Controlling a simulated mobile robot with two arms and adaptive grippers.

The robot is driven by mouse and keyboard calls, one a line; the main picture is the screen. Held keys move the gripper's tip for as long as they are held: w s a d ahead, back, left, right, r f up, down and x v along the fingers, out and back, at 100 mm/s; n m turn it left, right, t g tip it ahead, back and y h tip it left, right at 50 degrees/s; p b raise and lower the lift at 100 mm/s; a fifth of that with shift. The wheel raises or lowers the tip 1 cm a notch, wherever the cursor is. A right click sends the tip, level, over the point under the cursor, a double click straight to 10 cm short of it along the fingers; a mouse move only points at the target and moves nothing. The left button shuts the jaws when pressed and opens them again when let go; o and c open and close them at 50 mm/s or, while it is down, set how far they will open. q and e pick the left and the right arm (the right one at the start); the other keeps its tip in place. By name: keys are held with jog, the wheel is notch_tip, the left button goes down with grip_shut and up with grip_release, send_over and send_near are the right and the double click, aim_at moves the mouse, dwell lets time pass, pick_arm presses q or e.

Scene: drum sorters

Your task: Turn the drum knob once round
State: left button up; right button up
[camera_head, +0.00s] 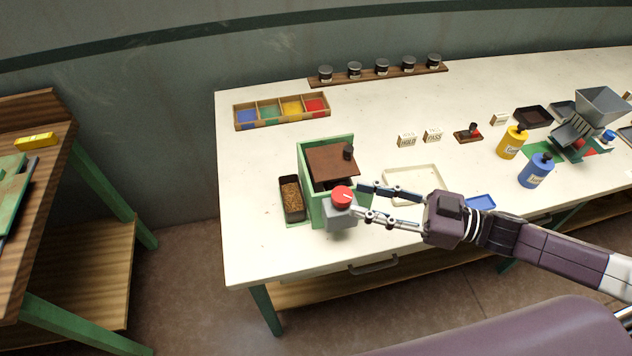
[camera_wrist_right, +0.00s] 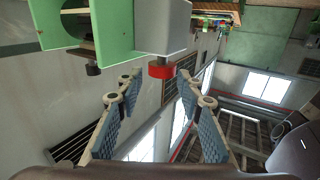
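The drum knob (camera_head: 342,196) is red and round with a pale mark on top. It sits on a grey block (camera_head: 341,217) at the front right of a green box (camera_head: 313,205) with a brown lid. My right gripper (camera_head: 364,201) reaches in from the right, its fingers spread and pointing at the knob. In the right wrist view, the red knob (camera_wrist_right: 162,70) shows at the far end of the gap between the open fingers (camera_wrist_right: 158,86). The fingers look apart from its sides; I cannot tell whether the tips touch it. My left gripper is not in view.
A dark tray of brown grains (camera_head: 291,191) stands left of the green box. A cream tray (camera_head: 413,171) lies behind my right gripper. Yellow (camera_head: 512,142) and blue (camera_head: 536,171) bottles stand farther right. A bin with coloured compartments (camera_head: 282,110) is at the back left.

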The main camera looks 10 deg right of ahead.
aim_at(343, 195)
jog(key=x, duration=0.3)
jog(key=r+p+x, duration=0.1)
jog(key=x, duration=0.1)
jog(key=shift+s+a, duration=0.1)
jog(key=shift+s, duration=0.1)
jog(key=x, duration=0.2)
jog(key=p+x, duration=0.1)
jog(key=x, duration=0.1)
jog(key=shift+w+f, duration=0.1)
jog(key=shift+f, duration=0.25)
jog(key=shift+w+a, duration=0.2)
jog(key=shift+a, duration=0.3)
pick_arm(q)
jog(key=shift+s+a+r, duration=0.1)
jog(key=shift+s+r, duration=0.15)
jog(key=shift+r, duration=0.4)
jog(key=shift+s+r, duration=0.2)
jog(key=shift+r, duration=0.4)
pick_arm(e)
jog(key=shift+f, duration=0.1)
jog(key=shift+c, duration=0.6)
jog(key=shift+w, duration=0.1)
grip_shut()
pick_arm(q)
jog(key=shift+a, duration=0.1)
